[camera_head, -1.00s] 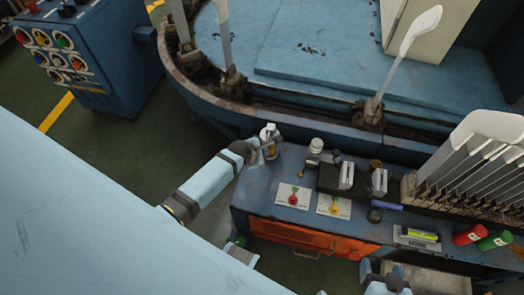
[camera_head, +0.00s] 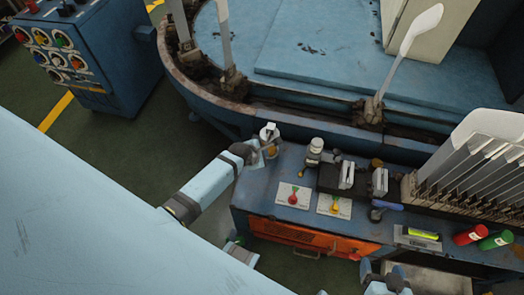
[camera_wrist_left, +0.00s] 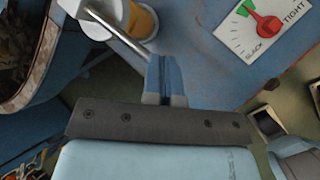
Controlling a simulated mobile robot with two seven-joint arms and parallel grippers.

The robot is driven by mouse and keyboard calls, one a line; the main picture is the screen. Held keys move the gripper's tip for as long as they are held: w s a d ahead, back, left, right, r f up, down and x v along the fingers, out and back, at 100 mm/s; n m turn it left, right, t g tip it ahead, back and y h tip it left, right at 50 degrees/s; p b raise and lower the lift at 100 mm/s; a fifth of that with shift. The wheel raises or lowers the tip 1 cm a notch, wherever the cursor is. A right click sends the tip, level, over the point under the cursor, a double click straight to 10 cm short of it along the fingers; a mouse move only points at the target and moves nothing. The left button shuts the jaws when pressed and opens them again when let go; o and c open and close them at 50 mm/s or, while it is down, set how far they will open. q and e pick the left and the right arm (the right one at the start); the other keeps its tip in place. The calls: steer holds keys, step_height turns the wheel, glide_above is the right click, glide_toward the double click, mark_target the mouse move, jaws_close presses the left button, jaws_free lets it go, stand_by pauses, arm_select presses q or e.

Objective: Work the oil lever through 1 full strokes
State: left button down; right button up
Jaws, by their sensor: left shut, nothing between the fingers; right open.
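The oiler is a white-topped cup with amber contents (camera_head: 269,137) at the back left corner of the blue bench. In the left wrist view the cup (camera_wrist_left: 142,20) is at the top left, and its thin metal oil lever (camera_wrist_left: 115,32) slants down toward my fingers. My left gripper (camera_head: 260,152) is beside the oiler. In the left wrist view its blue fingers (camera_wrist_left: 164,70) are shut with nothing between them, close to the lever's end. I cannot tell whether they touch it. My right gripper (camera_head: 383,270) is open at the bottom edge, away from the oiler.
Two dial plates, with a red knob (camera_head: 293,197) and a yellow knob (camera_head: 334,207), lie right of the oiler. The curved machine rim (camera_head: 190,95) runs behind the oiler.

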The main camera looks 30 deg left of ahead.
arm_select(q)
steer(key=shift+f, duration=0.25)
steer(key=shift+r, duration=0.1)
stand_by(0.6)
steer(key=shift+w+a+r+p, duration=0.1)
steer(key=shift+w+r+p, duration=0.1)
steer(key=shift+r+p, duration=1.2)
steer(key=shift+w+r+p, duration=0.15)
steer(key=shift+r+p, duration=1.1)
steer(key=shift+p, duration=0.2)
steer(key=r+p, duration=0.5)
steer(key=shift+w+a, duration=0.1)
steer(key=shift+w, duration=0.2)
steer(key=shift+s, duration=0.1)
